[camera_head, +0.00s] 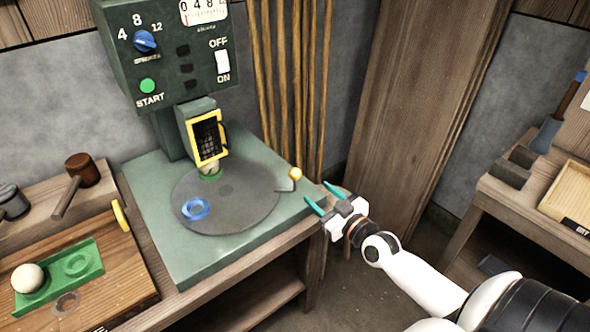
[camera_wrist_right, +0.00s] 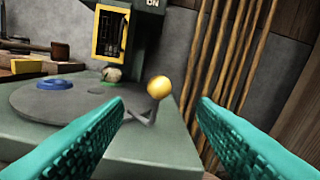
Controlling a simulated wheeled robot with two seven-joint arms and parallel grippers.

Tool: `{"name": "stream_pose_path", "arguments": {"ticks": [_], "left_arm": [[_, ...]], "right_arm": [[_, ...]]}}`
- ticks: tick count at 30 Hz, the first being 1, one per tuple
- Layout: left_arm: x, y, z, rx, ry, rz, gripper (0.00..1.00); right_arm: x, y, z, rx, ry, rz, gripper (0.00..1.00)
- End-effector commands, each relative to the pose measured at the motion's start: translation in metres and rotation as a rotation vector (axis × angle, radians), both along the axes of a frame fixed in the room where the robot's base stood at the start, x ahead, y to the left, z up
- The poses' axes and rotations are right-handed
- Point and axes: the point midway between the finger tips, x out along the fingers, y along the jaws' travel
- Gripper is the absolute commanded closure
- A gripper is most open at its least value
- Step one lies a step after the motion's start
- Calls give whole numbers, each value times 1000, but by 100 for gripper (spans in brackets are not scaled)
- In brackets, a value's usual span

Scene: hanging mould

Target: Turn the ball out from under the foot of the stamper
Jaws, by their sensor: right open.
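The stamper (camera_head: 165,60) is a dark green machine with a yellow-framed guard (camera_head: 207,137) over its foot. Under the guard a pale ball (camera_head: 210,169) sits on a green ring on the grey turntable (camera_head: 232,205); it also shows in the wrist view (camera_wrist_right: 112,74). The foot itself is mostly hidden. A crank with a yellow knob (camera_head: 295,174) sticks out from the turntable's right edge. My right gripper (camera_head: 317,191) is open and empty, just right of the knob. In the wrist view the knob (camera_wrist_right: 159,87) appears between the two teal fingers, ahead of them.
A blue ring (camera_head: 195,208) lies on the turntable's front left. On the left bench a green tray (camera_head: 90,262) holds another pale ball (camera_head: 27,278); a mallet (camera_head: 80,172) lies behind. Wooden poles (camera_head: 290,80) stand behind the machine. A shelf with a wooden tray (camera_head: 560,190) is at right.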

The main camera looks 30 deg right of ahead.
Motion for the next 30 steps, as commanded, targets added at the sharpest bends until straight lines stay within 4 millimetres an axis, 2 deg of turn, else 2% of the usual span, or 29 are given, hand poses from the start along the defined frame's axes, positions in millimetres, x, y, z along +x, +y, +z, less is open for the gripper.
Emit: {"name": "stream_pose_path", "arguments": {"ticks": [6, 12, 16, 22, 30], "left_arm": [[-13, 6, 0, 9, 21, -2, 64], [-8, 6, -2, 8, 13, -1, 64], [-1, 5, -3, 7, 2, -1, 64], [2, 4, -3, 6, -3, -1, 64], [1, 2, -3, 3, -2, -1, 64]], "right_arm": [[39, 2, 1, 3, -2, -2, 48], [77, 4, 0, 2, -1, -1, 48], [95, 6, -1, 3, 1, 0, 48], [109, 6, -1, 2, 2, 0, 48], [110, 7, -1, 2, 3, 0, 48]]}}
